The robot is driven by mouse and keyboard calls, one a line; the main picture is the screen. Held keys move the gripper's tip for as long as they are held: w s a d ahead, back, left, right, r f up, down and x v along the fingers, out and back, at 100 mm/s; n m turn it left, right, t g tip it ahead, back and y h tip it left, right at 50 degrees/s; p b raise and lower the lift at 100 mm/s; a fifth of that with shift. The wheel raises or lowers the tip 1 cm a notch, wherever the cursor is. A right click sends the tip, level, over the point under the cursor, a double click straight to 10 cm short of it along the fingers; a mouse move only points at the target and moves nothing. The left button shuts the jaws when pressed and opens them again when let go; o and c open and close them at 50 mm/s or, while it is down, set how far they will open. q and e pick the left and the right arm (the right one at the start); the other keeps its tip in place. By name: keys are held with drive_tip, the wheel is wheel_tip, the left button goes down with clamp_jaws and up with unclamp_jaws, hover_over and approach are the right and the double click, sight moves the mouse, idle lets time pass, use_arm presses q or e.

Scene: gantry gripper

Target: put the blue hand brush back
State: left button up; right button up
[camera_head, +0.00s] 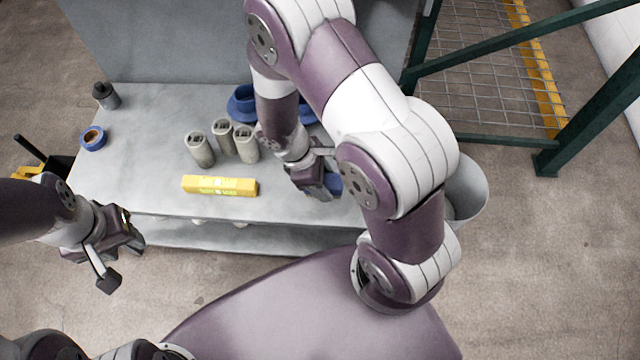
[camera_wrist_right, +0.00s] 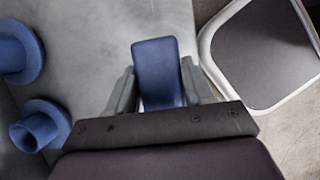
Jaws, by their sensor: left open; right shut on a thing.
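The blue hand brush (camera_wrist_right: 157,72) is between the fingers of my right gripper (camera_wrist_right: 160,92), which is shut on it, in the right wrist view. In the head view a blue part of the brush (camera_head: 334,184) shows beside my right gripper (camera_head: 322,186), over the right part of the grey bench (camera_head: 130,180). I cannot tell whether the brush touches the bench top. My left gripper (camera_head: 122,266) is open and empty, in front of the bench's left end.
Several grey cylinders (camera_head: 199,150) and a yellow box (camera_head: 220,186) stand or lie mid-bench. Blue flanged parts (camera_head: 241,104) are behind. A blue tape roll (camera_head: 93,138) and a dark bottle (camera_head: 106,95) are at left. A pale bin (camera_head: 468,187) stands at the bench's right end, by a green-framed fence (camera_head: 500,66).

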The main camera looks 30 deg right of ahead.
drive_tip(key=w, duration=0.1)
drive_tip(key=f, duration=0.1)
drive_tip(key=w, duration=0.1)
drive_tip(key=shift+w+d+f, duration=0.25)
drive_tip(key=shift+w+f, duration=0.1)
drive_tip(key=shift+f, duration=0.05)
drive_tip(key=shift+w+f+b, duration=0.2)
drive_tip(key=shift+b, duration=0.2)
wheel_tip(320, 180, down, 4)
drive_tip(key=shift+r+b, duration=0.1)
drive_tip(key=shift+b, duration=1)
drive_tip(key=shift+r, duration=0.1)
drive_tip(key=shift+f, duration=0.2)
drive_tip(key=o, duration=1.1)
